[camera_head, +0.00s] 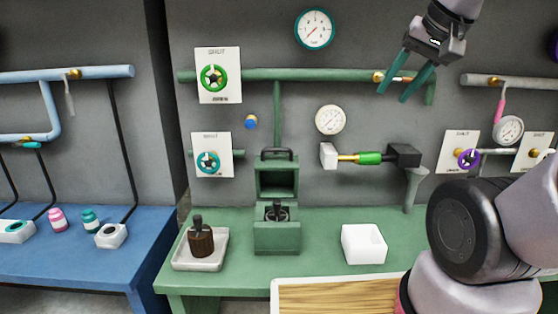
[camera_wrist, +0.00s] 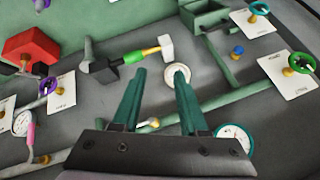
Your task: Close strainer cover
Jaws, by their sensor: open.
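The green strainer housing (camera_head: 277,240) stands on the green bench. Its cover (camera_head: 277,157) is raised upright at the back, with a dark handle along its top edge. A dark knobbed part (camera_head: 277,213) sits in the housing's opening. Part of the green strainer also shows at the top of the wrist view (camera_wrist: 203,17). My gripper (camera_head: 394,95) is open and empty, high up at the right in front of the green wall pipe, well above and right of the cover. Its two green fingers are spread apart in the wrist view (camera_wrist: 161,75).
A brown knobbed piece (camera_head: 201,241) stands in a pale tray (camera_head: 187,262) left of the housing. A green-and-yellow handled fitting (camera_head: 368,158) juts along the wall between cover and gripper. Gauges and valve wheels line the wall.

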